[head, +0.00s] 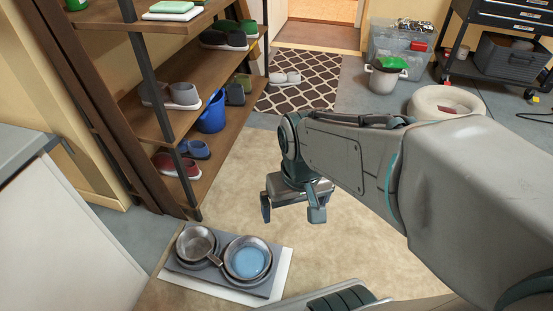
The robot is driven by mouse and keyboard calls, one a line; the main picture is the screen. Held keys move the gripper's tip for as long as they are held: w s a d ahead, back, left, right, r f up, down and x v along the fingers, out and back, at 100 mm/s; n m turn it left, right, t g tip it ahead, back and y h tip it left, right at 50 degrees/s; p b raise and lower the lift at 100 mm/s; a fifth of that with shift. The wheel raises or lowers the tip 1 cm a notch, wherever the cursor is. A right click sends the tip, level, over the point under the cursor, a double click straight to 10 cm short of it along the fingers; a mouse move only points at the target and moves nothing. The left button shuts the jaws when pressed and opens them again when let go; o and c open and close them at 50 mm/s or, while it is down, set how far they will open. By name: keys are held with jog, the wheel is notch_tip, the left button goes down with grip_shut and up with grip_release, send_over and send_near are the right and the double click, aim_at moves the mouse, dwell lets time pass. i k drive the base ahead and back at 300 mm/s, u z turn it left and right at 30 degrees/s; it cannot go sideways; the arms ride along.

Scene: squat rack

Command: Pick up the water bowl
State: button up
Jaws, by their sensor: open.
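The water bowl (247,260) is a round metal bowl with blue water in it. It stands on the right part of a grey and white mat (177,279) on the floor. A metal pan-like bowl (196,243) with a short handle stands left of it, and the handle reaches to the water bowl's rim. My gripper (291,215) is open and empty, pointing down above the beige rug. It is above and to the right of the water bowl in the picture, apart from it.
A wooden shoe rack (180,70) with several shoes and a blue bucket (212,114) stands behind the mat. A white cabinet (60,235) is at the left. A patterned mat (305,80), a pot (384,78) and a round cushion-like thing (445,101) lie farther back.

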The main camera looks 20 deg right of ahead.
aim_at(247, 257)
jog(key=k, duration=1)
jog(key=u, duration=1.75)
jog(key=i, duration=1.5)
jog(key=z, duration=3.3)
